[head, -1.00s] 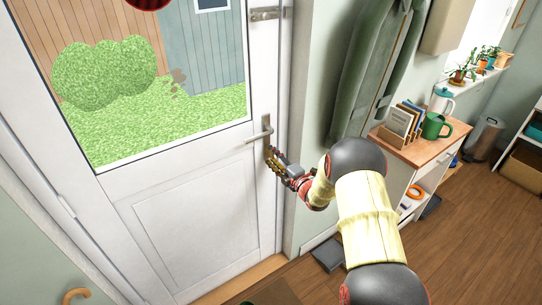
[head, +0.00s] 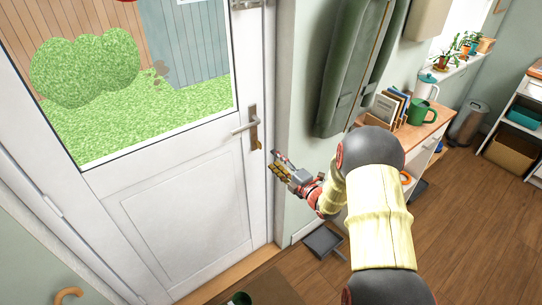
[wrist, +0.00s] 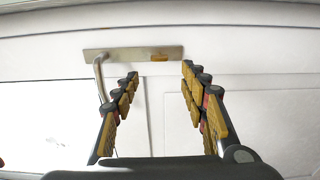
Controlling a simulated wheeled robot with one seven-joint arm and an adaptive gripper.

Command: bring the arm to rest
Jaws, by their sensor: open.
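My gripper (head: 280,166) is open and empty in the head view, just right of the white door's edge and below the lever handle. In the wrist view its two fingers (wrist: 158,82) stand apart with nothing between them. The white door (head: 185,210) has a metal lever handle (head: 243,127) on a plate, which also shows beyond the fingers in the wrist view (wrist: 115,54). The gripper is apart from the handle. The door looks closed.
A green coat (head: 350,70) hangs on the wall right of the door. A wooden-topped cabinet (head: 412,133) holds a green watering can (head: 421,112) and books. A grey dustpan-like item (head: 323,241) lies on the floor near the wall. Open wooden floor (head: 455,220) lies to the right.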

